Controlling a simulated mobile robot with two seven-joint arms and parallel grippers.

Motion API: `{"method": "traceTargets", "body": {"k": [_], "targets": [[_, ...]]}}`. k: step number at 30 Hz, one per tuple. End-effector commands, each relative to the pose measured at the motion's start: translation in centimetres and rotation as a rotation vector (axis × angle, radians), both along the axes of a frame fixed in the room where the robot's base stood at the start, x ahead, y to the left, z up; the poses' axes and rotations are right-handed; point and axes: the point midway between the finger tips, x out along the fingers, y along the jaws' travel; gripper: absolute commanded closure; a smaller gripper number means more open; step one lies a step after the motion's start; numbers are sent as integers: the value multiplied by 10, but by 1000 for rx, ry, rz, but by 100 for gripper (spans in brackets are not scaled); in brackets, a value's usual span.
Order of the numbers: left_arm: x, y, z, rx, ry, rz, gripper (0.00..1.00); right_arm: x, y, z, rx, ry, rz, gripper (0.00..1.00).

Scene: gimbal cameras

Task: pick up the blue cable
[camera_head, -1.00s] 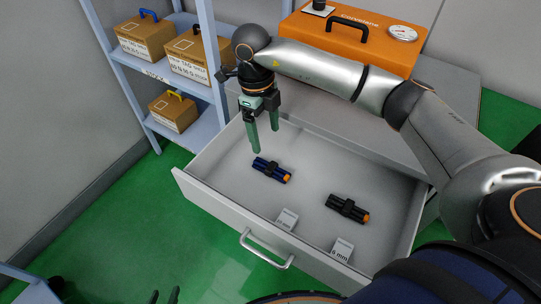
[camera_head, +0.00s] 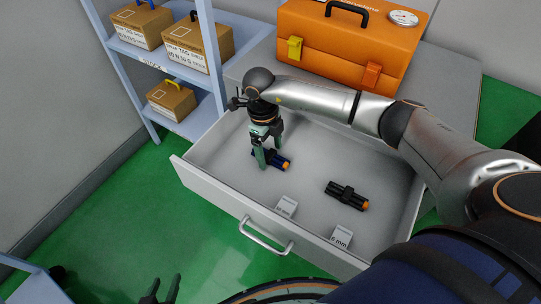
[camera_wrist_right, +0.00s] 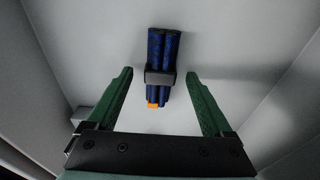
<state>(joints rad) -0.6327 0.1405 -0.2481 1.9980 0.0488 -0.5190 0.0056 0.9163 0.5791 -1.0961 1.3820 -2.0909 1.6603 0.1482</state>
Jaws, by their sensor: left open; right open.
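The blue cable (camera_head: 280,161) is a short dark-blue bundle with a black band and an orange end. It lies in the open drawer (camera_head: 318,165), partly hidden by my right gripper (camera_head: 269,155). In the right wrist view the blue cable (camera_wrist_right: 163,52) lies beyond and between the fingertips of my right gripper (camera_wrist_right: 160,82), with a gap on each side; its orange end points toward the gripper. My right gripper is open, pointing down into the drawer. My left gripper (camera_head: 164,288) is open and empty at the bottom edge, over the green floor.
A black cable bundle (camera_head: 346,195) with an orange end lies to the right in the drawer. Two small label cards (camera_head: 287,205) stand near the drawer's front wall. An orange case (camera_head: 345,45) sits on the cabinet top. Shelves (camera_head: 174,60) with boxes stand at the left.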

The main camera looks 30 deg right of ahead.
Motion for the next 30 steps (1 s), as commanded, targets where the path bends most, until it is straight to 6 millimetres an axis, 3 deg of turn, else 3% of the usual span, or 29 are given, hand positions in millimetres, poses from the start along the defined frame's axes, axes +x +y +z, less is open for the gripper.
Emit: {"method": "traceTargets", "body": {"k": [6,27,30], "targets": [[1,-1,2,-1,-2,-1,50,0,0,-1,0,-1,0,16],[2,-1,2,-1,-5,-2,50,0,0,0,0,-1,-1,95],[2,-1,3,-2,-6,-2,50,0,0,0,0,-1,-1,100]]}}
